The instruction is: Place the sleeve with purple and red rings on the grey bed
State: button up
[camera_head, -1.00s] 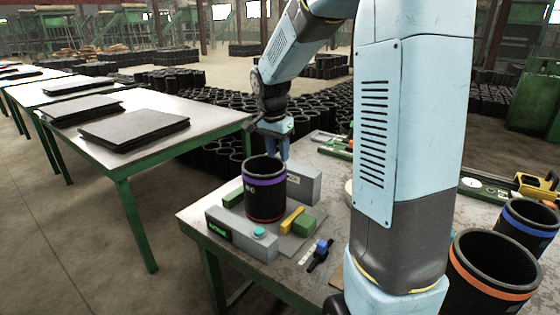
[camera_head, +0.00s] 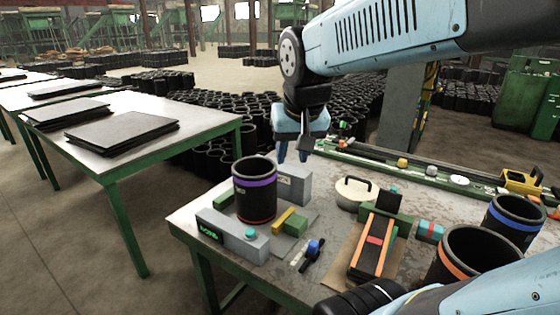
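The black sleeve with purple and red rings (camera_head: 255,197) stands upright on the grey bed (camera_head: 304,219), between a grey front block (camera_head: 232,237) with a teal button and a grey rear block (camera_head: 294,186). Its purple ring is near the top and its red ring near the bottom. Its foot is partly hidden by the front block. My gripper (camera_head: 293,156) points down behind and to the right of the sleeve, above the rear block. Its two fingers are apart with nothing between them, and it does not appear to touch the sleeve.
Green blocks and a yellow bar (camera_head: 284,217) flank the sleeve. A blue-handled tool (camera_head: 313,252), a round lidded pot (camera_head: 353,194) and an orange-striped stand (camera_head: 374,243) lie to the right. An orange-ringed sleeve (camera_head: 468,258) and a blue-ringed sleeve (camera_head: 514,222) stand at far right.

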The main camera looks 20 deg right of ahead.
jog(key=s+n, duration=0.1)
jog(key=s, duration=0.1)
jog(key=s+n, duration=0.1)
jog(key=s, duration=0.2)
jog(key=shift+a+f+t+y, duration=0.15)
jog(key=shift+t+y, duration=0.15)
jog(key=shift+t, duration=0.1)
